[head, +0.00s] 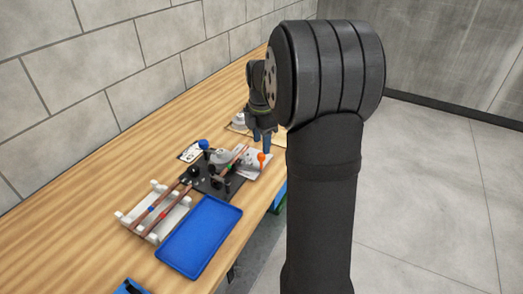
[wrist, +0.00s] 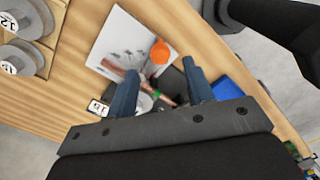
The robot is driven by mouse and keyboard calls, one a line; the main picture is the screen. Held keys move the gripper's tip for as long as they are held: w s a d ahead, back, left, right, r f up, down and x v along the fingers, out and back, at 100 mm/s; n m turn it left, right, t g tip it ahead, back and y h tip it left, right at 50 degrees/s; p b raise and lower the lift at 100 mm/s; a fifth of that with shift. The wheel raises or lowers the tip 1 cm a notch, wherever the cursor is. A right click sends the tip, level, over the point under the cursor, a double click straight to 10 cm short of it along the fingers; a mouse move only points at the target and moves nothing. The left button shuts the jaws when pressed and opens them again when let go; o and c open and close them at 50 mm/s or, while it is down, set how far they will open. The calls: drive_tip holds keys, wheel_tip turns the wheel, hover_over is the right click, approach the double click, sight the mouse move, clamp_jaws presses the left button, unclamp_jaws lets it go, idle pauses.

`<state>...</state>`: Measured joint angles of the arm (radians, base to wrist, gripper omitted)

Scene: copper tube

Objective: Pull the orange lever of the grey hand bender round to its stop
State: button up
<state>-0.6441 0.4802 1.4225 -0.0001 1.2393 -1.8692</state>
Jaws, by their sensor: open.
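The orange lever knob (head: 262,157) stands at the right end of the grey hand bender (head: 223,157), just below my gripper (head: 263,141) in the head view. In the wrist view the orange knob (wrist: 160,52) shows between and slightly beyond the two blue-grey fingertips of my gripper (wrist: 160,68). The fingers are spread apart with nothing held between them. A copper tube (wrist: 165,100) with a green band shows between the fingers near the bender. The gripper body hides much of the bender in the wrist view.
A white rack (head: 128,217) holds copper tubes with coloured bands. A blue tray (head: 200,236) lies beside it near the table's front edge. A blue knob (head: 203,144) rises left of the bender. A white printed sheet (wrist: 118,45) lies under the lever. Grey round parts (wrist: 20,55) stand further along the table.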

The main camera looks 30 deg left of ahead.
sight(261, 153)
drive_tip(key=shift+f, duration=2.1)
clamp_jaws()
